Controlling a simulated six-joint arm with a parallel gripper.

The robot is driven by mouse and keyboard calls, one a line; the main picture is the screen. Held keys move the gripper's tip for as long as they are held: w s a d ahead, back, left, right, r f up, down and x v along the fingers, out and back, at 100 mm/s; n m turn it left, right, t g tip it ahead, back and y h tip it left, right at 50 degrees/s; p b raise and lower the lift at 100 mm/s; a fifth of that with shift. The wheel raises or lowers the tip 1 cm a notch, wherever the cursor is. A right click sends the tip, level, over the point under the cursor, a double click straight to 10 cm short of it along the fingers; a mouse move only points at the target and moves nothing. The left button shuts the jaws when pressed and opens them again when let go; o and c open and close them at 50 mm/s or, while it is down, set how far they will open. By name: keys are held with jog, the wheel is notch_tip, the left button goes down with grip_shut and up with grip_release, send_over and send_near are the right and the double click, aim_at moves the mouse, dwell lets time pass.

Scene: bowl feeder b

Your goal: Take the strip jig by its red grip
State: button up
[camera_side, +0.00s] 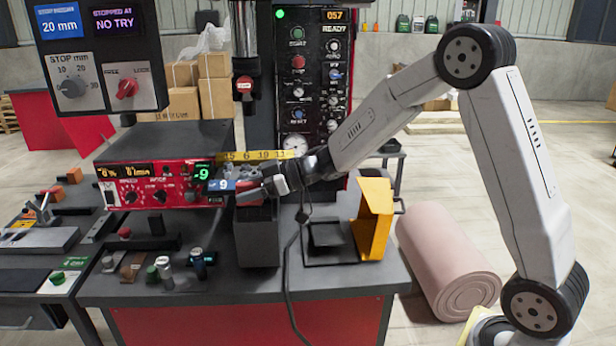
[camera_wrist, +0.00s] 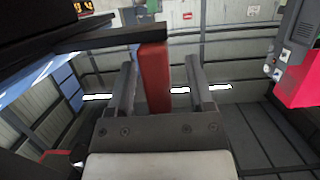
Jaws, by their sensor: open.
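The red grip (camera_wrist: 154,78) stands between the two fingers of my gripper (camera_wrist: 160,75) in the wrist view. The fingers are open, with a narrow gap left of the grip and a wider one to its right. A dark flat bar (camera_wrist: 105,38) meets the top of the grip and runs left; it appears to be part of the strip jig. In the side view my gripper (camera_side: 262,187) is at the front right of the red-faced machine, above a grey box. There the jig is small and largely hidden by my gripper.
The red-faced machine (camera_side: 150,185) with dials stands left of my gripper. The grey box (camera_side: 257,240) is just below. A yellow bracket (camera_side: 374,218) stands to the right on the bench. Small bottles (camera_side: 164,272) stand at the front left. A control column (camera_side: 312,80) rises behind.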

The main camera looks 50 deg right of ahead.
grip_shut()
jog(key=shift+r, duration=0.1)
dwell(1.2)
